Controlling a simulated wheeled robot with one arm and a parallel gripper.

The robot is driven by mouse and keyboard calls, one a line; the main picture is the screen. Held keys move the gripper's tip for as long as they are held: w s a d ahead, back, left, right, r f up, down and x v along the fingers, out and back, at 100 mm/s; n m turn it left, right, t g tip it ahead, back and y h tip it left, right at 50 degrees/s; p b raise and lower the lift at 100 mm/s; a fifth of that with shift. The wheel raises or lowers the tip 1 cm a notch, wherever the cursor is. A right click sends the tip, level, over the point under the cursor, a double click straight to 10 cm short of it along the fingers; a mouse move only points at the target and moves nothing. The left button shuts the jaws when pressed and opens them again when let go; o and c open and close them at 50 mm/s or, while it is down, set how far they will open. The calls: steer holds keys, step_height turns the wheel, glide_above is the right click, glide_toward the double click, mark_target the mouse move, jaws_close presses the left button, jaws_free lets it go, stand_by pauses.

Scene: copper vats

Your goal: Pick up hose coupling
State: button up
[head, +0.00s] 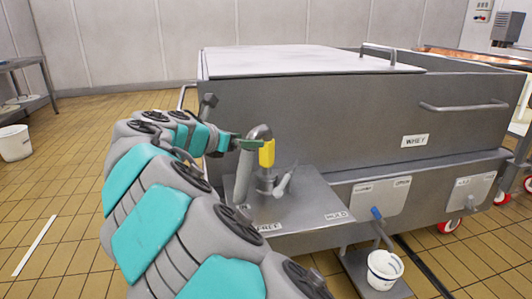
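A grey bent metal pipe piece (244,178), which looks like the hose coupling, stands above a small metal shelf (310,205). A yellow part (267,153) hangs beside its bend. A grey lever-like piece (284,181) and a round fitting are just to the right on the shelf. My gripper (246,143) reaches in from the left with its green finger at the upper part of the pipe. Whether it touches or grips the pipe is unclear. The far finger is hidden or too small to make out.
A large steel vat (340,105) stands right behind the shelf. A white bucket (384,266) is at the lower right. A table (30,65) and another bucket (14,142) are far left. The tiled floor on the left is mostly free.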

steer(key=shift+x, duration=0.75)
glide_above(260, 161)
steer(key=d, duration=0.1)
steer(key=shift+s+f, duration=0.1)
steer(key=shift+f, duration=1.4)
jaws_close()
steer(key=shift+r, duration=0.1)
